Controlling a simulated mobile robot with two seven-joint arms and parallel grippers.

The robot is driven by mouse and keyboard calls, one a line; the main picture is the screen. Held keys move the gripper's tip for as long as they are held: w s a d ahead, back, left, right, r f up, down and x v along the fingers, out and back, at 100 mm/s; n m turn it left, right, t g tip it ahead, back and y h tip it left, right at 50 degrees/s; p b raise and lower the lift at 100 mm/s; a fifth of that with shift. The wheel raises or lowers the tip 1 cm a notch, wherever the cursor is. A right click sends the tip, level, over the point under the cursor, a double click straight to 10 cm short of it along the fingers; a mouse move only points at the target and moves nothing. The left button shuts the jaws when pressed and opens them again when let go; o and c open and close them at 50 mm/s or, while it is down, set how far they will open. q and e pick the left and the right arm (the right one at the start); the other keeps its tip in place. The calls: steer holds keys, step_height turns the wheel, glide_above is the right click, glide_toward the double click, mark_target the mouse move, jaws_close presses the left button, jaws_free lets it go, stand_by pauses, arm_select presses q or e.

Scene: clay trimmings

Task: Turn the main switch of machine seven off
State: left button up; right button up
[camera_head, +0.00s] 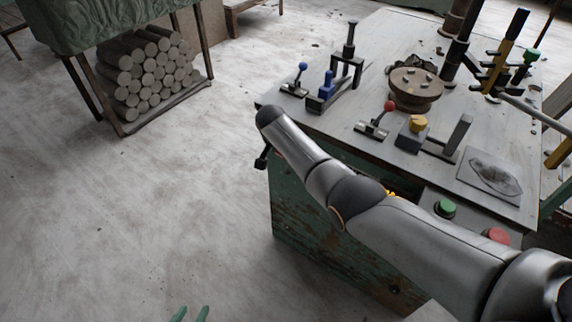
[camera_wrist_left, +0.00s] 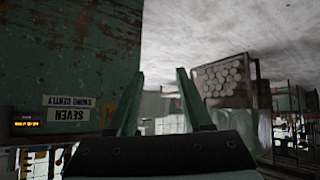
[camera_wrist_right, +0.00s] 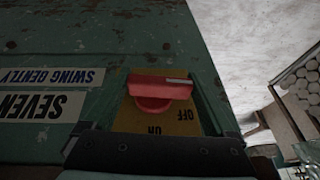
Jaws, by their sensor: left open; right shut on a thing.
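The main switch has a red handle (camera_wrist_right: 160,88) on a yellow plate (camera_wrist_right: 148,120) marked OFF and ON, which appear upside down in the right wrist view. My right gripper (camera_wrist_right: 161,82) is shut on this handle, which lies crosswise at the plate's far end. I cannot tell which mark it points to. Beside it is a SEVEN label (camera_wrist_right: 42,106), which also shows in the left wrist view (camera_wrist_left: 69,114). In the head view my right arm hides the switch. My left gripper (camera_head: 191,313) is open and empty above the floor; its fingers show in the left wrist view (camera_wrist_left: 160,85).
The machine's grey top (camera_head: 330,120) carries several levers, a round turntable (camera_head: 416,88) and a yellow knob (camera_head: 417,123). Green (camera_head: 445,208) and red (camera_head: 497,236) buttons sit near my right arm. A rack of logs (camera_head: 150,72) stands at the back left. The floor at left is clear.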

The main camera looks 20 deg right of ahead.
steer(key=shift+f+b, duration=0.25)
steer(key=shift+b, duration=0.15)
steer(key=shift+d+r+g+h+b, duration=0.1)
steer(key=shift+g+h+b, duration=0.2)
steer(key=shift+b, duration=0.25)
arm_select(q)
steer(key=f, duration=0.1)
steer(key=s+a+f, duration=0.1)
steer(key=f, duration=0.1)
steer(key=shift+s+a, duration=0.1)
steer(key=shift+s, duration=0.05)
steer(key=shift+b, duration=0.3)
arm_select(e)
steer(key=shift+r, duration=0.1)
arm_select(q)
steer(key=shift+a, duration=0.1)
arm_select(e)
steer(key=o, duration=1.1)
steer(key=shift+c, duration=0.2)
